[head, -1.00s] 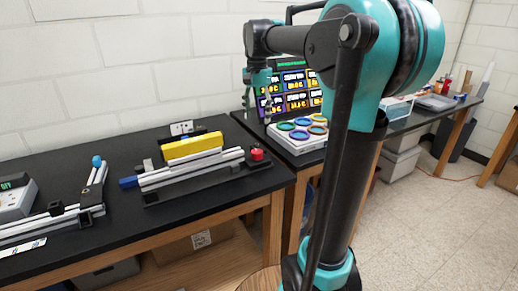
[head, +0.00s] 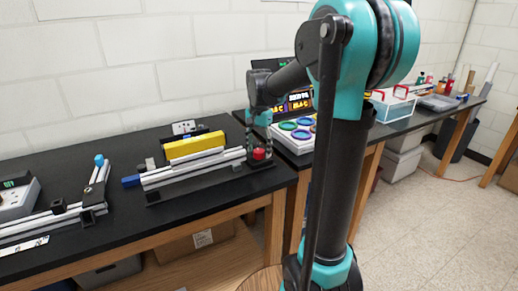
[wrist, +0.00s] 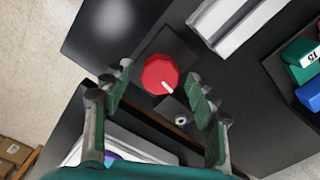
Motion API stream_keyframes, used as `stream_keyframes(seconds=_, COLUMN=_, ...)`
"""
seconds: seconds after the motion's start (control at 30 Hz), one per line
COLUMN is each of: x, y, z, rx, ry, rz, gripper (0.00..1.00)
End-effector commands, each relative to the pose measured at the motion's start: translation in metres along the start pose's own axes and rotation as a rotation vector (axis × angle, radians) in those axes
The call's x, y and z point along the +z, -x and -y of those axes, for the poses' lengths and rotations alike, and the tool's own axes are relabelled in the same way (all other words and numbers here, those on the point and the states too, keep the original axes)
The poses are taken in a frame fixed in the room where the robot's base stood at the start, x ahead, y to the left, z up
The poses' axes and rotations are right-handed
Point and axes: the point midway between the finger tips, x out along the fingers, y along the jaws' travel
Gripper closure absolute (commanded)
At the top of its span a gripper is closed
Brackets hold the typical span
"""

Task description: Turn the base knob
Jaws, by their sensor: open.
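The red base knob (wrist: 160,75) is many-sided, with a white pointer mark toward the lower right in the wrist view. It sits on a black block at the right end of the extrusion frame (head: 195,168), and its red top shows in the head view (head: 259,154). My gripper (wrist: 158,73) is open and points down over the knob. In the wrist view its green finger pads lie on either side of the knob, with a gap on both sides. In the head view my gripper (head: 258,146) is right at the knob. Contact is not visible.
A yellow block (head: 194,146) lies along the frame, and a blue end piece (head: 131,181) is at its left. A tray of coloured rings (head: 297,134) stands close on the right. Another rail fixture (head: 70,212) is at the left. The front bench top is clear.

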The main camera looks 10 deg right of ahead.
Motion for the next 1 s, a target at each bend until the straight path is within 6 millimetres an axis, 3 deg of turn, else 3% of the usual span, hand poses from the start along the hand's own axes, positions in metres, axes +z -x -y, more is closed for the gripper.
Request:
stream_keyframes(seconds=0.17, x=-0.0001, y=0.0002, z=0.0001, rx=0.0, ry=0.0, rz=0.0, gripper=0.45)
stream_keyframes(seconds=0.53, x=-0.0001, y=0.0004, z=0.0001, rx=0.0, ry=0.0, rz=0.0, gripper=0.91)
stream_keyframes(seconds=1.0, x=-0.0001, y=0.0005, z=0.0003, rx=0.0, ry=0.112, rz=0.0, gripper=0.92)
